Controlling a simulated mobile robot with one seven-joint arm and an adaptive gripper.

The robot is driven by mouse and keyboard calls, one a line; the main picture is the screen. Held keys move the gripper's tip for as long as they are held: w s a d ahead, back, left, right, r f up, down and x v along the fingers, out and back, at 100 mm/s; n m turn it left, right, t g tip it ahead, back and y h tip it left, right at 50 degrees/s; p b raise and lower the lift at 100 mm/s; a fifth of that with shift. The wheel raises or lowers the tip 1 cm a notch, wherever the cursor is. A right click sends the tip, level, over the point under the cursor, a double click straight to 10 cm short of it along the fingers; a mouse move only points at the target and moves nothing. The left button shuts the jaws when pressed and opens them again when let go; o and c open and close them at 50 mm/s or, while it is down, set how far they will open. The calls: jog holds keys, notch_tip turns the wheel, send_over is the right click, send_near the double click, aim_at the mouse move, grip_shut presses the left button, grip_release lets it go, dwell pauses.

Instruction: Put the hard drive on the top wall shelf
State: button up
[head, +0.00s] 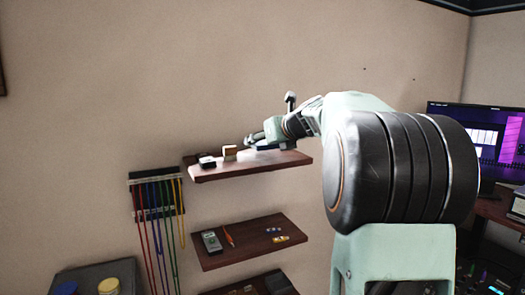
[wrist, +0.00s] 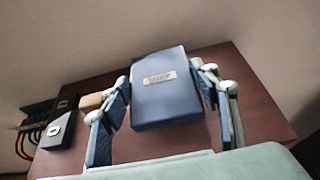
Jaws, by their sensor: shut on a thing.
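The hard drive (wrist: 165,90) is a dark blue flat box with a pale label, in the middle of the wrist view. My gripper (wrist: 163,84) has a finger on each side of it and is shut on it. The top wall shelf (wrist: 262,105) is a reddish-brown board below and behind the drive. In the head view my gripper (head: 256,138) is over the top wall shelf (head: 295,161), and the drive cannot be clearly picked out there. I cannot tell whether the drive touches the board.
A black device (wrist: 60,126) and a tan block (wrist: 93,101) stand on the shelf's left part. A middle shelf (head: 240,254) holds a meter (head: 211,241) and small items. Colored cables (head: 158,215) hang on the wall at left. The board's right part looks bare in the wrist view.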

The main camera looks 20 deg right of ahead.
aim_at(264, 158)
jog(key=shift+f+b, duration=0.45)
jog(key=shift+f, duration=1.1)
jog(key=shift+f, duration=0.2)
jog(key=o, duration=1.3)
jog(key=shift+r, duration=0.1)
jog(key=shift+r, duration=0.15)
jog(key=b+v, duration=0.1)
jog(key=v, duration=1.1)
jog(key=shift+b, duration=0.35)
